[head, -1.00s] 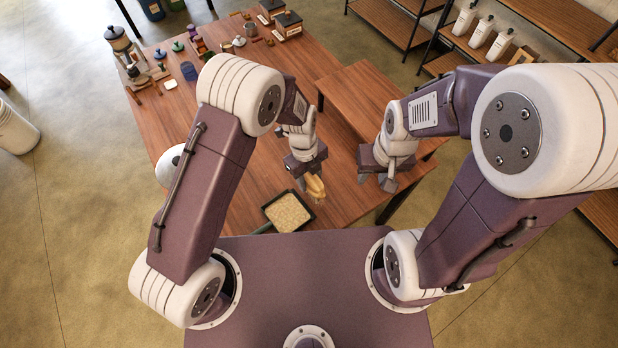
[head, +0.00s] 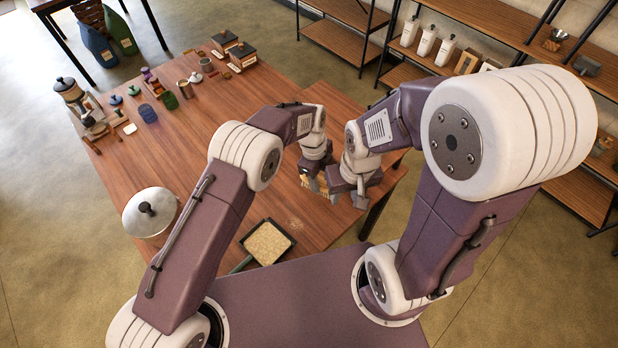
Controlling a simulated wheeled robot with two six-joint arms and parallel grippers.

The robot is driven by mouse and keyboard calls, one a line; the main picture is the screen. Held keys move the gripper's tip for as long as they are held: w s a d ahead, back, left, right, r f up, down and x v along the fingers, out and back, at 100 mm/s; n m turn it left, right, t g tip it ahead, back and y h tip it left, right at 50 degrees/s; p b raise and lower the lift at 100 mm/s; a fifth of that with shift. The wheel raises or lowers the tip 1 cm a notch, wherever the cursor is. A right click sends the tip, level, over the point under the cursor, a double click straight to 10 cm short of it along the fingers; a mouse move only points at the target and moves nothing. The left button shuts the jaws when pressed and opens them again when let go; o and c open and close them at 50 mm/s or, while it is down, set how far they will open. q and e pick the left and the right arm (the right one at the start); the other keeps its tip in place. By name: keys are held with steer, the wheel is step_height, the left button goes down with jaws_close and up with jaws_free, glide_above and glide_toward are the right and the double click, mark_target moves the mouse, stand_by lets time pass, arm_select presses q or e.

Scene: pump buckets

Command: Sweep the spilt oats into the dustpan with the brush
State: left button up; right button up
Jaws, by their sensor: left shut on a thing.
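The dustpan (head: 289,234), dark-rimmed with a green handle, lies near the table's front edge. A bed of pale oats (head: 267,243) fills it. A faint scatter of oats (head: 296,223) shows on the wood just right of the dustpan. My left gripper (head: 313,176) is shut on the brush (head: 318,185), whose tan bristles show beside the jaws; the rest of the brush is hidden. The brush is behind and right of the dustpan. My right gripper (head: 350,199) is close to the right of the brush, its fingers apart and empty; whether they touch is unclear.
A round metal lid with a black knob (head: 150,211) is at the table's left edge. Jars, small pots and boxes (head: 188,90) stand toward the back. Shelving (head: 455,62) stands behind at the right. The middle of the table (head: 200,150) is clear.

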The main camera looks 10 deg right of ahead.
arm_select(q)
steer(key=shift+f+b, duration=1.25)
steer(key=shift+f, duration=0.8)
steer(key=shift+r, duration=0.1)
